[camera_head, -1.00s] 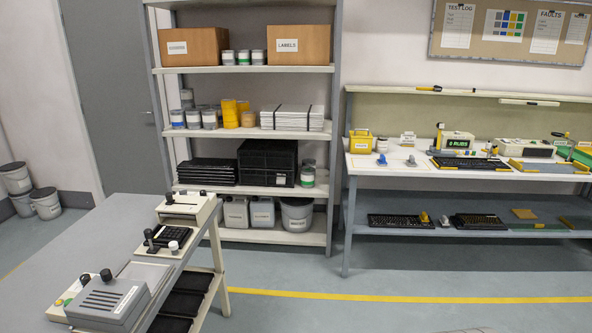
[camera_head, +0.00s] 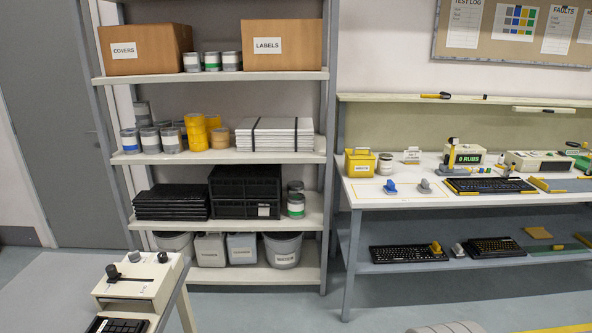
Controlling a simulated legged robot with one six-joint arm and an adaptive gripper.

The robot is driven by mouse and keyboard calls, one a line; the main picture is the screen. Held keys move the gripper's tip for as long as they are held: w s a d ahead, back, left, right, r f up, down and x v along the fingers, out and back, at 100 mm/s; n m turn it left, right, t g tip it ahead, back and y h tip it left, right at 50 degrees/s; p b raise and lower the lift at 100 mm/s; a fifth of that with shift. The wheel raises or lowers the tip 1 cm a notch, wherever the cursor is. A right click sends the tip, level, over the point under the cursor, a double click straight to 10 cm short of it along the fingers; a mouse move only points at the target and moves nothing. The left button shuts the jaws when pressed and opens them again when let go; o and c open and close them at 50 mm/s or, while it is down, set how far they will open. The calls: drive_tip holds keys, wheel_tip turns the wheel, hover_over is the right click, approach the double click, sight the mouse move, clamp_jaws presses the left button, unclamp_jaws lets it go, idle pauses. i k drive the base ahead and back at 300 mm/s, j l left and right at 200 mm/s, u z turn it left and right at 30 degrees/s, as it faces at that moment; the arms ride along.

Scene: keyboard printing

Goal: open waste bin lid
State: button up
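The small yellow waste bin (camera_head: 360,164) stands upright at the left end of the white workbench top. It has a pale label on its front. Its lid is too small in view to tell clearly whether it is shut. My gripper is not in view. A pale rounded shape shows at the bottom edge, right of the middle, and I cannot tell what it is.
The workbench (camera_head: 420,196) holds keyboards, a display box (camera_head: 466,155) and small blue and grey parts (camera_head: 390,186). A loaded shelf rack (camera_head: 300,204) stands to its left. Floor before the bench looks clear.

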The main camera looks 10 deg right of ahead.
sight(358, 153)
drive_tip(key=i+j+z, duration=0.35)
drive_tip(key=i, duration=0.15)
drive_tip(key=i+j+z, duration=0.35)
drive_tip(key=i, duration=0.15)
drive_tip(key=i+j, duration=0.1)
drive_tip(key=i, duration=0.5)
drive_tip(key=i+j+z, duration=0.1)
drive_tip(key=i, duration=0.5)
drive_tip(key=i+j, duration=0.15)
drive_tip(key=i, duration=0.4)
drive_tip(key=i+j+z, duration=0.1)
drive_tip(key=i, duration=0.5)
